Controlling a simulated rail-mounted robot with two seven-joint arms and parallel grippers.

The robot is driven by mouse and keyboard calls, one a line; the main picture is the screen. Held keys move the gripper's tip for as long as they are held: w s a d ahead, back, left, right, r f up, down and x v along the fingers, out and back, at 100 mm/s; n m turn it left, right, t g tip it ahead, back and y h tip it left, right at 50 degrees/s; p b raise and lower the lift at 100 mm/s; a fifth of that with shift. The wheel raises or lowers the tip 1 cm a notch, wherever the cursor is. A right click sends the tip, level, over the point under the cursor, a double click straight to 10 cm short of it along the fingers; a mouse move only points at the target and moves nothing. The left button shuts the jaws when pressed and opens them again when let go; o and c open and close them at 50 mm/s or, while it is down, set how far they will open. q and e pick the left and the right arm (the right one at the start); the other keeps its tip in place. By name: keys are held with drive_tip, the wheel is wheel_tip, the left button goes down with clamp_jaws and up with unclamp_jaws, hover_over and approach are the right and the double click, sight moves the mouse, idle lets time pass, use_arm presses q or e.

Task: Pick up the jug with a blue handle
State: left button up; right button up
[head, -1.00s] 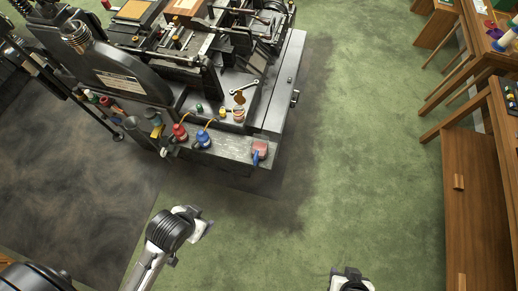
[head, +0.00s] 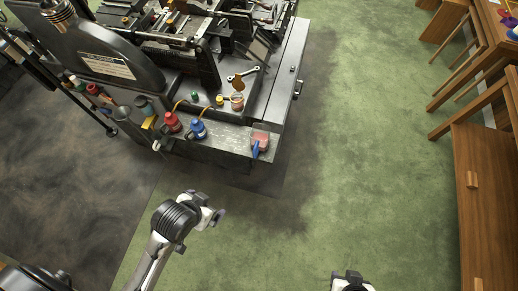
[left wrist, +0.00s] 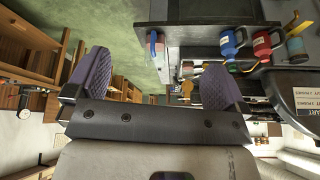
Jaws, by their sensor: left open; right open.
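The jug with a blue handle (head: 261,138) is a clear cup with pinkish contents. It stands on the machine's grey front ledge, near the right corner, with its blue handle facing me. In the left wrist view the jug (left wrist: 160,47) shows at the top centre, beyond the fingers. My left gripper (left wrist: 155,80) is open and empty, its two purple-grey pads wide apart, with the jug some way off. In the head view my left arm reaches up short of the ledge. My right gripper (head: 350,282) shows only in part at the bottom edge, away from the jug.
A blue bottle (head: 197,129) and a red bottle (head: 171,123) stand on the ledge left of the jug. A small amber-and-clear cup (head: 237,101) and a wrench (head: 243,74) lie behind. Wooden furniture (head: 485,200) stands at the right. The green floor between is clear.

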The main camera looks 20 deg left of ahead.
use_arm(q)
drive_tip(key=w+f+y+b, duration=0.1)
drive_tip(key=w+f+b, duration=0.2)
drive_tip(key=f+b, duration=0.5)
drive_tip(key=w+f+b, duration=0.2)
drive_tip(key=f+b, duration=0.4)
drive_tip(key=f, duration=0.4)
drive_tip(key=m+t+y+b, duration=0.1)
drive_tip(key=m+t+b, duration=0.9)
drive_tip(key=m, duration=2.3)
approach(255, 157)
wheel_tip(255, 157, down, 3)
drive_tip(key=t+p, duration=0.3)
drive_tip(key=w, duration=0.6)
drive_tip(key=shift+w+a+r, duration=0.1)
drive_tip(key=shift+w+a, duration=0.2)
drive_tip(key=shift+w, duration=0.05)
drive_tip(key=shift+w+a+b, duration=0.1)
drive_tip(key=shift+w+a, duration=0.05)
drive_tip(key=shift+w, duration=0.9)
drive_tip(key=shift+w+a+b, duration=0.1)
drive_tip(key=shift+w+a, duration=0.1)
drive_tip(key=shift+w, duration=0.9)
drive_tip(key=shift+w+a+b, duration=0.1)
drive_tip(key=shift+w+a, duration=0.05)
drive_tip(key=shift+w, duration=0.9)
